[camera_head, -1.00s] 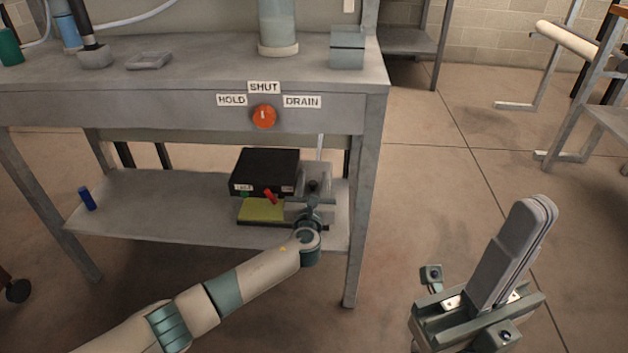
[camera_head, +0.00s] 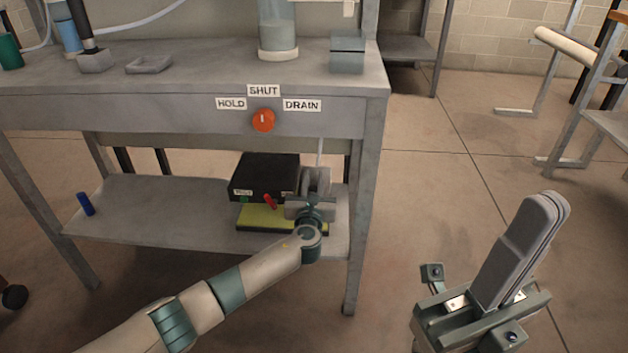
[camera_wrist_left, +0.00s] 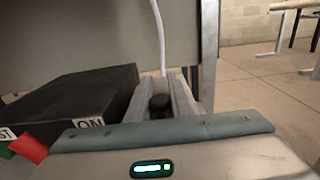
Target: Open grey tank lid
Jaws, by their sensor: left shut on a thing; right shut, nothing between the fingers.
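A small grey box (camera_head: 347,54) with a seam near its top stands at the bench's right end; it looks closed, and I cannot tell whether it is the grey tank. A clear cylinder (camera_head: 278,38) with greyish contents stands left of it. My left gripper (camera_head: 316,180) is at the lower shelf, right of a black box, well below the grey box. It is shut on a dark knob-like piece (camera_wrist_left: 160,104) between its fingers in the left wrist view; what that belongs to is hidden. My right gripper (camera_head: 545,207) is shut and empty, in the air right of the bench.
The black box (camera_head: 264,172) has a red lever (camera_head: 270,202) and lies by a yellow-green pad (camera_head: 262,218). An orange dial (camera_head: 263,120) sits on the bench front among HOLD, SHUT and DRAIN labels.

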